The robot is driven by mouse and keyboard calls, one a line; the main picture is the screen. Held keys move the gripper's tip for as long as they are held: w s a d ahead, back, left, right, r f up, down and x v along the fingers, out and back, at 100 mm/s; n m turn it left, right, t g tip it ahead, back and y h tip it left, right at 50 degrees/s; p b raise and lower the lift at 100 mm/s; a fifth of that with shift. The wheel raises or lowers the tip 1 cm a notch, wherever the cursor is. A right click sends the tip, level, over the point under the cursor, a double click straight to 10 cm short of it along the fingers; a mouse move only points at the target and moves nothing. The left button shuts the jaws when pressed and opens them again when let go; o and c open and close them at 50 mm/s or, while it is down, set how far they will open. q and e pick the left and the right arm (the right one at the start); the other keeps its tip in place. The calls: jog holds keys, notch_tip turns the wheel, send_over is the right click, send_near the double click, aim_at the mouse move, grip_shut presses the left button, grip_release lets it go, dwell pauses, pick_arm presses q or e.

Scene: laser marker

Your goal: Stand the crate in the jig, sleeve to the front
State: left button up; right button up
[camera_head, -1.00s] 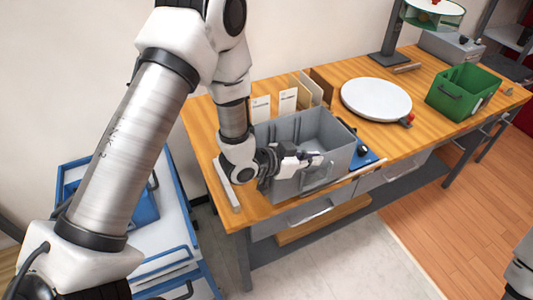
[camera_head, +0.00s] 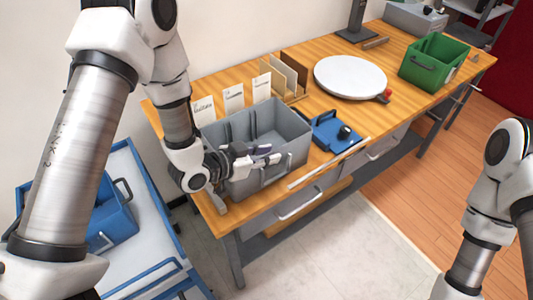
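The grey open-topped crate (camera_head: 297,150) is upright at the table's near left part. A framed patch on its front wall, perhaps the sleeve (camera_head: 276,173), faces the table's front edge. My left gripper (camera_head: 268,155) is at the crate's front rim, its fingers appearing closed on the wall. I cannot tell whether the crate's bottom touches the table.
White cards (camera_head: 233,97) and brown boards (camera_head: 293,72) stand behind the crate. A white round turntable (camera_head: 350,77) and a green crate (camera_head: 432,62) are farther right. A blue-and-white cart (camera_head: 150,230) with a blue bin stands at left. A pale strip (camera_head: 329,163) lies along the front edge.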

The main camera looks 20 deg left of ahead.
pick_arm(q)
jog(key=p+v, duration=0.4)
jog(key=v, duration=0.8)
jog(key=shift+p, duration=0.35)
